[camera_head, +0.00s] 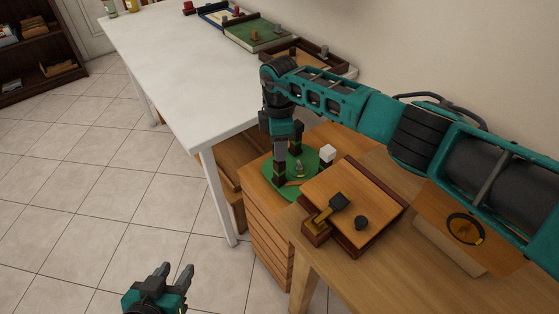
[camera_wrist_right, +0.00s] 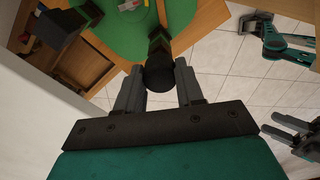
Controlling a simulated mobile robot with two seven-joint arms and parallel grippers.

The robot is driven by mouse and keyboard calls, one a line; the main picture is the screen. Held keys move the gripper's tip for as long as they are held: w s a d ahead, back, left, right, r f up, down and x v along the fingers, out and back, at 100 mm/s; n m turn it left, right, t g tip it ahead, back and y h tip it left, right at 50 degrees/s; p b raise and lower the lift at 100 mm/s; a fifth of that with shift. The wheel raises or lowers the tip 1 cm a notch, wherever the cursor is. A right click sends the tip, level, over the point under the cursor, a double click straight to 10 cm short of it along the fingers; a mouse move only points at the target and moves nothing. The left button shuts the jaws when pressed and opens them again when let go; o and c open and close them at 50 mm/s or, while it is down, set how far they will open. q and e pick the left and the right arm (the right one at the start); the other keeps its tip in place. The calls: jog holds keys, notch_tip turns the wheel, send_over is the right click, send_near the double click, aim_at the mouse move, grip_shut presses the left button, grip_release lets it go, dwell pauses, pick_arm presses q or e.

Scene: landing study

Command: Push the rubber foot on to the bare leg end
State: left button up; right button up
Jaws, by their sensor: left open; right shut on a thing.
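A green disc (camera_head: 309,184) lies on the drawer cabinet with dark legs (camera_head: 296,137) standing up from it. My right gripper (camera_head: 280,158) points down over its left side. In the right wrist view its fingers (camera_wrist_right: 160,88) are shut on a black round piece, apparently the rubber foot (camera_wrist_right: 159,77). The foot lines up with a dark leg (camera_wrist_right: 157,42); I cannot tell whether it is seated on it. Another black-ended leg (camera_wrist_right: 61,27) shows at the left there. A small black round piece (camera_head: 361,222) lies on the wooden board. My left gripper (camera_head: 174,274) is open and empty above the floor.
A white cube (camera_head: 327,153) stands at the disc's right. A long white table (camera_head: 165,62) carries trays at its back. Tiled floor lies open at the left.

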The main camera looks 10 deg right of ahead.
pick_arm(q)
jog(key=shift+f, duration=0.15)
pick_arm(e)
jog(key=shift+f, duration=0.15)
pick_arm(q)
jog(key=shift+f+b, duration=0.25)
jog(key=shift+b, duration=0.15)
pick_arm(e)
jog(key=shift+f, duration=0.35)
pick_arm(q)
jog(key=shift+f+b, duration=0.55)
pick_arm(e)
jog(key=shift+f, duration=0.85)
jog(key=o, duration=1.1)
notch_tip(320, 180, up, 2)
jog(key=shift+w+p, duration=0.1)
jog(key=shift+p, duration=0.25)
pick_arm(q)
jog(key=shift+s+a+r+p, duration=0.15)
jog(key=shift+a+r+p, duration=0.05)
jog(key=shift+r+p, duration=0.7)
pick_arm(e)
notch_tip(320, 180, up, 11)
